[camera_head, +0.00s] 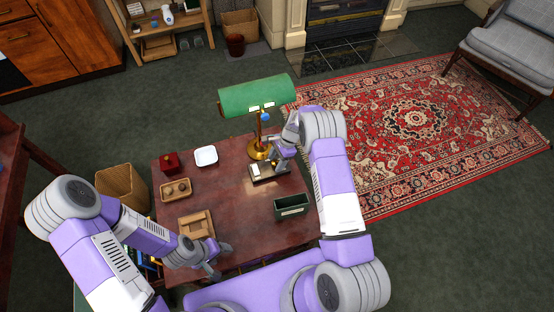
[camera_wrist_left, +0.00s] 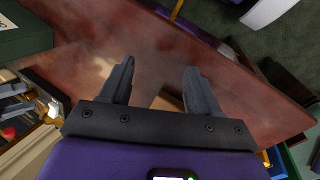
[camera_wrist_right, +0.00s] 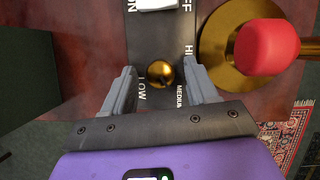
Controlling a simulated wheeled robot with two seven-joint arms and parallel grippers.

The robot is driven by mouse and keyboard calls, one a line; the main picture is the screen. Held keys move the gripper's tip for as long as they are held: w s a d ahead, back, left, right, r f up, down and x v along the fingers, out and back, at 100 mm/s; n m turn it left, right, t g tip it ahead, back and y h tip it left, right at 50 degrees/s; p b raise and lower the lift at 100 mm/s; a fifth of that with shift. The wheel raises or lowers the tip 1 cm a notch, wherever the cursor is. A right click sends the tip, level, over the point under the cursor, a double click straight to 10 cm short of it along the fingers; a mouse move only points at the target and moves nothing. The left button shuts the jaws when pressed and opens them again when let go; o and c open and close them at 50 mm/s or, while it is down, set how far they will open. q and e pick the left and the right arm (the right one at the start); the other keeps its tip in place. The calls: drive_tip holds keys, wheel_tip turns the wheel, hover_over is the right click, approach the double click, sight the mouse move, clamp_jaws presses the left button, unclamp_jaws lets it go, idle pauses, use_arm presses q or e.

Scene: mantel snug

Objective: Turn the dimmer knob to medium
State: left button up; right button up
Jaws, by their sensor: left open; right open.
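The dimmer knob (camera_wrist_right: 160,73) is a round brass knob on a dark plate (camera_wrist_right: 146,38) lettered OFF, LOW, MEDIUM and HI in the right wrist view. My right gripper (camera_wrist_right: 160,85) is open, with one finger on each side of the knob; I cannot tell whether they touch it. No pointer on the knob is readable. In the head view my right gripper (camera_head: 277,157) is over the plate (camera_head: 270,174) and hides the knob. My left gripper (camera_head: 218,266) is open and empty over the table's front edge; its spread fingers show in the left wrist view (camera_wrist_left: 158,88).
A green-shaded brass lamp (camera_head: 255,93) stands behind the plate. A red rounded object (camera_wrist_right: 267,47) is close to the right finger. A dark green box (camera_head: 291,207), wooden tray (camera_head: 176,190), white dish (camera_head: 206,156) and red box (camera_head: 170,161) stand on the table (camera_head: 235,225).

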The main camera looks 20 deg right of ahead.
drive_tip(key=shift+w+d+r, duration=0.1)
drive_tip(key=shift+d+r, duration=0.1)
drive_tip(key=shift+r, duration=0.3)
drive_tip(key=v, duration=0.2)
drive_tip(key=d+p+v, duration=0.1)
drive_tip(key=v, duration=0.1)
drive_tip(key=shift+d+r, duration=0.1)
drive_tip(key=w+d, duration=0.1)
drive_tip(key=d, duration=0.9)
drive_tip(key=shift+d, duration=0.35)
drive_tip(key=shift+w, duration=0.1)
